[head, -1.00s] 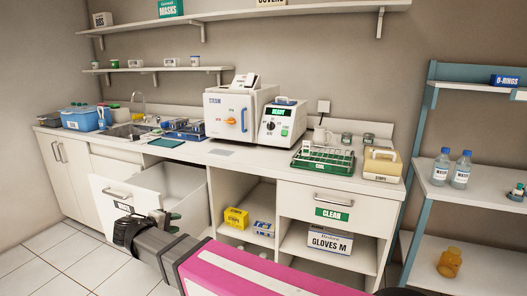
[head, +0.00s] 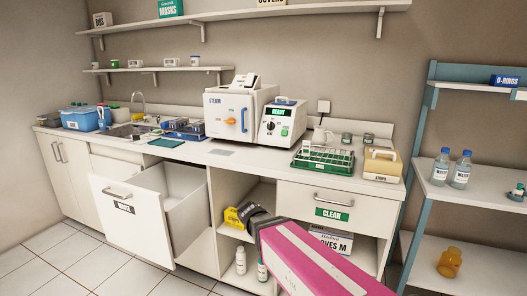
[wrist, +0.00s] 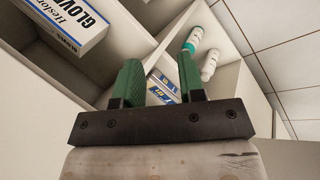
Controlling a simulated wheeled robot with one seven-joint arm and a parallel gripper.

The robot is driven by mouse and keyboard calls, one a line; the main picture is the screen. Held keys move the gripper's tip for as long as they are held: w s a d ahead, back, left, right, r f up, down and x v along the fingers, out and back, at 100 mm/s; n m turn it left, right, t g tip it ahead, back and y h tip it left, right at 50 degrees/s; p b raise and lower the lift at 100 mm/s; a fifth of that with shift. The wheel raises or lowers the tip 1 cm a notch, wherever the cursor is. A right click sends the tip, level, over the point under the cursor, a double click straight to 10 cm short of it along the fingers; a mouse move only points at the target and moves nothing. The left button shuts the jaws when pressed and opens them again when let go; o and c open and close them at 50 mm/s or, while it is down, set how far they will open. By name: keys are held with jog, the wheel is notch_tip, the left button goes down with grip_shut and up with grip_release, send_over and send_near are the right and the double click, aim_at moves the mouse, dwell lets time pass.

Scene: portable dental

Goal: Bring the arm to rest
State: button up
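My gripper (wrist: 156,78) shows in the wrist view with its two green fingers apart. Nothing is held between them; shelf contents show beyond the gap. In the head view my pink and dark arm reaches across the front of the open shelf bay, left of the CLEAN drawer (head: 333,198). The fingers are hidden there behind the arm's end.
A drawer (head: 130,215) at left stands pulled open into the room. The counter (head: 236,157) above carries an autoclave (head: 238,112), a green rack (head: 322,160) and trays. A shelf unit (head: 465,205) stands at right. The tiled floor (head: 75,265) at left is clear.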

jog(key=s+d+f+m+g+y, duration=0.1)
jog(key=s+d+f+m+y, duration=0.1)
jog(key=d, duration=0.6)
jog(key=s+d+f+m+g+y, duration=0.1)
jog(key=s+d+f+m+y, duration=0.1)
jog(key=d, duration=0.7)
jog(key=shift+s+f+m+y, duration=0.15)
jog(key=shift+f+m+y, duration=0.4)
jog(key=shift+m, duration=0.25)
